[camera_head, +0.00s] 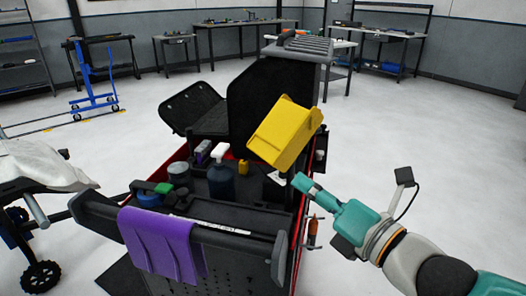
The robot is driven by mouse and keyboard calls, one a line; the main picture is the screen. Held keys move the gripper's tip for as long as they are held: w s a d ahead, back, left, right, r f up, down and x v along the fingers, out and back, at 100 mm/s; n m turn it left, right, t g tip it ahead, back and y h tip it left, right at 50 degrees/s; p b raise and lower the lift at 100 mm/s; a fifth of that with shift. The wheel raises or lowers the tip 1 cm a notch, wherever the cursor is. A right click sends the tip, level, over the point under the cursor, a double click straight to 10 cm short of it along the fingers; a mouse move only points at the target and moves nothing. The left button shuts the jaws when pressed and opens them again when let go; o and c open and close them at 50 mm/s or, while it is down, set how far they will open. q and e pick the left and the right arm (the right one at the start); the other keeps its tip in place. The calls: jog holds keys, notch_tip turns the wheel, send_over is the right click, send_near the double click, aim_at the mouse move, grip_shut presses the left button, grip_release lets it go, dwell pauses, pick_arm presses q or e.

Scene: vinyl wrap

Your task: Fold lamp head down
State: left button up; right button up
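No part is plainly recognisable as a lamp. A yellow boxy head (285,132) sits tilted above the right side of the black tool cart (262,243) and may be the lamp head; its mount is hidden. My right arm comes in from the lower right. Its teal gripper (304,184) points left, just below and right of the yellow head, with a visible gap between them. I see nothing held in it, but cannot tell whether its fingers are apart. My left gripper is not in view.
A purple cloth (165,243) hangs over the cart's front handle. Bottles, including a dark blue one (221,181), stand in the cart. A grey ribbed piece (303,45) rises behind. A white-covered item (35,165) is at left. Floor at right is free.

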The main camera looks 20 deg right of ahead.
aim_at(250, 144)
jog(key=p+x, duration=0.1)
jog(key=x, duration=1.3)
jog(key=shift+w+f, duration=0.1)
jog(key=shift+w, duration=0.1)
grip_shut()
